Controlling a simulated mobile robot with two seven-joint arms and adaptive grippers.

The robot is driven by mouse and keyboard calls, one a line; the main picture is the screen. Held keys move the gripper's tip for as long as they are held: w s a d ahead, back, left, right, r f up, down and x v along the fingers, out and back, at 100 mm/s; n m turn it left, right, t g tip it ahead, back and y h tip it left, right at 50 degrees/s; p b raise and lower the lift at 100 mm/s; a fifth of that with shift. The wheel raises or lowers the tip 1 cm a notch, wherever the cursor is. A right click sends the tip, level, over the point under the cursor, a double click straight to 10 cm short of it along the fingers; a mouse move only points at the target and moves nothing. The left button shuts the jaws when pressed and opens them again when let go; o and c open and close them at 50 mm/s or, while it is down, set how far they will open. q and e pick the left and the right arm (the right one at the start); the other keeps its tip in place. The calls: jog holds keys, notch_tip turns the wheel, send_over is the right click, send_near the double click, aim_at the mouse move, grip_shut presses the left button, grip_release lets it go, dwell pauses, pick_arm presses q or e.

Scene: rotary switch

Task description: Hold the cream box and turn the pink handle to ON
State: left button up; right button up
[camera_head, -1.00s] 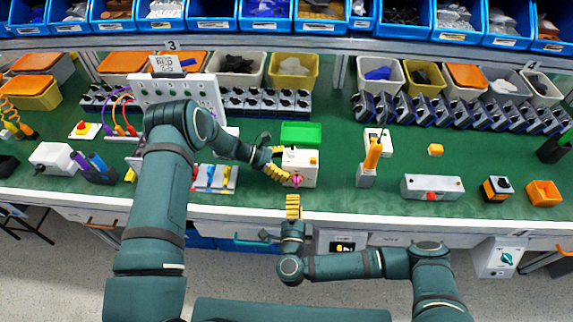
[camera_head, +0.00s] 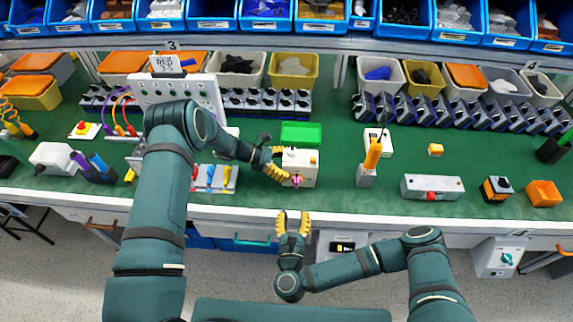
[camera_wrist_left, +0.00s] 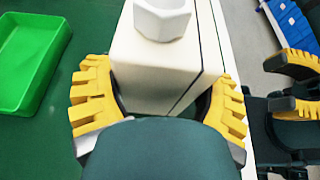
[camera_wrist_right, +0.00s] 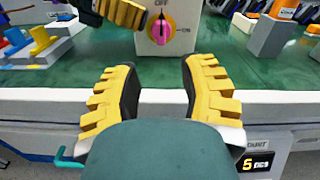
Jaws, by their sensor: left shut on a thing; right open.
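The cream box (camera_head: 302,163) stands on the green bench top near its front edge. My left gripper (camera_head: 277,163) is shut on it from the left; the left wrist view shows a yellow finger on each side of the box (camera_wrist_left: 150,75). The pink handle (camera_wrist_right: 161,31) is on the box's front, on a yellow round plate. It stands upright, in line with the OFF mark above; the ON mark is to its right. My right gripper (camera_wrist_right: 158,85) is open and empty, in front of the handle and apart from it, before the bench edge.
A green tray (camera_head: 301,133) lies behind the box. An orange-topped grey device (camera_head: 367,172) stands to the right, and a panel with coloured levers (camera_head: 215,177) to the left. The space between my right gripper and the box's front looks clear.

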aim_at(296, 186)
jog(key=shift+m, duration=1)
jog(key=shift+w, duration=4.3)
grip_shut()
